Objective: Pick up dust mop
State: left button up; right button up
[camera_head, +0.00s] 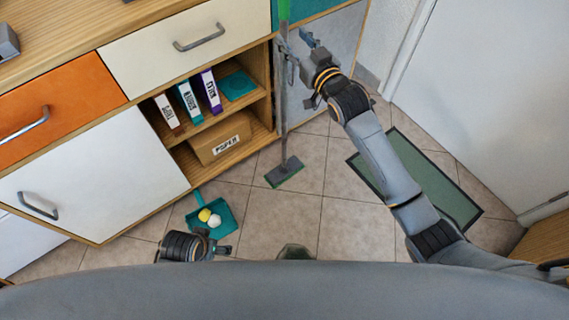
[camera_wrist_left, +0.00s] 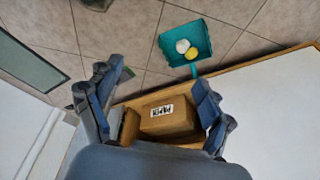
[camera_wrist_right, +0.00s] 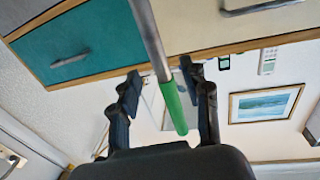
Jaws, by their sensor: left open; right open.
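The dust mop stands upright against the cabinet, with a grey handle (camera_head: 284,120), a green grip at its upper end (camera_head: 284,9) and a flat head (camera_head: 285,172) on the tiles. My right gripper (camera_head: 295,52) is open at the upper handle. In the right wrist view, the handle (camera_wrist_right: 149,35) and its green end (camera_wrist_right: 173,106) appear between the open fingers (camera_wrist_right: 165,82); contact cannot be told. My left gripper (camera_head: 226,249) is low near the dustpan, partly hidden by my own body. In the left wrist view, its fingers (camera_wrist_left: 160,75) are open and empty.
A teal dustpan (camera_head: 226,219) with a white and a yellow ball lies on the floor left of the mop. Shelves (camera_head: 225,120) hold binders and a cardboard box (camera_head: 220,138). A green mat (camera_head: 440,175) lies right, by a white door (camera_head: 490,100).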

aim_at(286, 29)
jog(key=b+x, duration=0.1)
jog(key=x, duration=0.3)
jog(key=shift+w+a+r, duration=0.15)
jog(key=shift+w, duration=0.2)
jog(key=shift+w+a, duration=0.2)
jog(key=shift+w, duration=0.25)
grip_shut()
pick_arm(q)
jog(key=r, duration=0.4)
jog(key=shift+w+r, duration=0.25)
jog(key=shift+r, duration=0.05)
pick_arm(e)
jog(key=shift+r, duration=0.2)
